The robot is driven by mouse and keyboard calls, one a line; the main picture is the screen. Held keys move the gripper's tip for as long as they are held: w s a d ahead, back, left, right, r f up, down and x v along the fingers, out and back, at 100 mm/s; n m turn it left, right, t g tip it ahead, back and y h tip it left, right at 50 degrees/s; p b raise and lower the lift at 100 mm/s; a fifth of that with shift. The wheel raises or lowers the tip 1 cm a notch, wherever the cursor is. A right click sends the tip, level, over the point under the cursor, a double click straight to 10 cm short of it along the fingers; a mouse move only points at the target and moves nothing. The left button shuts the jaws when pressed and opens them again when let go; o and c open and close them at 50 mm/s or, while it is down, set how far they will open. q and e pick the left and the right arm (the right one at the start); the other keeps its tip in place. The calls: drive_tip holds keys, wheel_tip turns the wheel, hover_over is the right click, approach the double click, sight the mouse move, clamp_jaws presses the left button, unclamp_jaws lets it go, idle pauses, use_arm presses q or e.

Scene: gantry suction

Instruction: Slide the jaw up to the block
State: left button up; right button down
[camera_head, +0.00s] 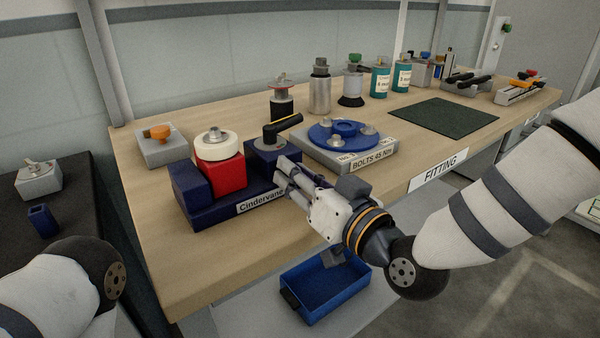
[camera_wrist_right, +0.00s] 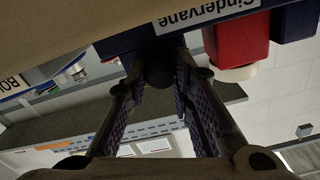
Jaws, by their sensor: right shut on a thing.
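The navy vise (camera_head: 205,211) labelled Cindervane sits at the table's front left. A red block (camera_head: 226,176) stands in it beside the raised navy jaw at left, with a white round piece (camera_head: 216,147) on top. My right gripper (camera_head: 281,177) is at this jaw's right front side. In the right wrist view its fingers are closed around a dark round knob (camera_wrist_right: 160,74). The red block (camera_wrist_right: 236,42) shows there too. My left gripper is out of view.
A grey fixture with a blue disc (camera_head: 343,130), labelled BOLTS, stands close right of the sliding jaw. A grey block with an orange knob (camera_head: 161,146) is behind left. A blue bin (camera_head: 325,290) is below the table edge. A green mat (camera_head: 443,117) lies clear at right.

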drive_tip(key=s+a, duration=0.2)
drive_tip(key=a, duration=0.1)
drive_tip(key=shift+s+r+p, duration=0.1)
drive_tip(key=shift+p, duration=0.3)
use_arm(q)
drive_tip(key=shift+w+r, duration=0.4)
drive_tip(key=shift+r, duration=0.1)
use_arm(e)
drive_tip(key=c, duration=1.4)
unclamp_jaws()
drive_tip(key=v, duration=0.7)
drive_tip(key=shift+s+d, duration=0.15)
drive_tip(key=shift+d, duration=0.05)
